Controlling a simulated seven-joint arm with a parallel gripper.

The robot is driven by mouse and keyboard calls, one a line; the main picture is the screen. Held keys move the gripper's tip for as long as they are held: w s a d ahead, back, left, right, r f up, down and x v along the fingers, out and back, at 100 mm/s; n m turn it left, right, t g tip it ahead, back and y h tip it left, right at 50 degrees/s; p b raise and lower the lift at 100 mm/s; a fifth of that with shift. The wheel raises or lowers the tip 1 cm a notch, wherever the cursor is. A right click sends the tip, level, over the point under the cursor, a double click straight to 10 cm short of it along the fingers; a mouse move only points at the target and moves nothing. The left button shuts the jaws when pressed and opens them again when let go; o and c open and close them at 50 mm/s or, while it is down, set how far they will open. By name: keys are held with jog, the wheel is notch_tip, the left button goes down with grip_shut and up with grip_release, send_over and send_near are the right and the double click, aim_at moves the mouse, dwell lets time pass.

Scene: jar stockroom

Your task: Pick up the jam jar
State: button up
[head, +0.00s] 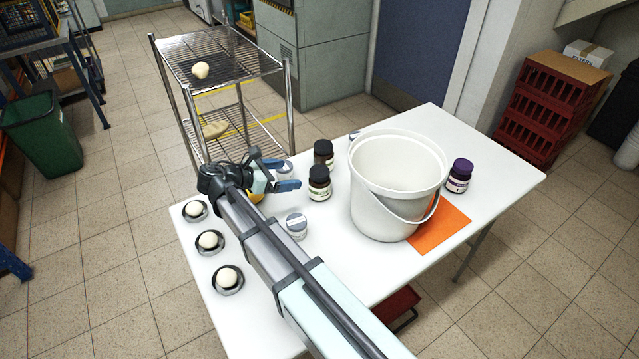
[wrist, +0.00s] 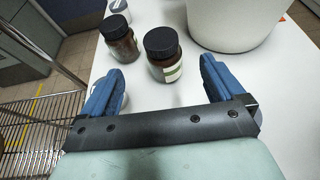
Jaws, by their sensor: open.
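Several jars stand on the white table, and I cannot tell for sure which holds jam. A dark jar with a black lid and green-white label (head: 319,184) stands just right of my gripper (head: 280,175); it also shows in the wrist view (wrist: 163,55), ahead of the fingers. A second black-lidded, brown jar (head: 324,153) stands behind it, also in the wrist view (wrist: 118,38). A purple-lidded dark jar (head: 460,176) stands at the right, beyond the bucket. My gripper is open, with nothing between its fingers. A yellowish item (head: 256,198) is mostly hidden under it.
A large white bucket (head: 385,205) stands mid-table, partly on an orange mat (head: 450,222). A grey-lidded jar (head: 296,227) stands near my arm. Three dark dishes with pale round items (head: 210,242) line the left edge. A wire rack (head: 222,58) stands behind the table.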

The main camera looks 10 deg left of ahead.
aim_at(318, 172)
jog(key=x, duration=1.2)
jog(key=shift+w+d+f, duration=0.1)
jog(key=shift+w+d, duration=0.15)
jog(key=shift+d, duration=0.05)
jog(key=shift+c, duration=0.4)
jog(key=c, duration=1.5)
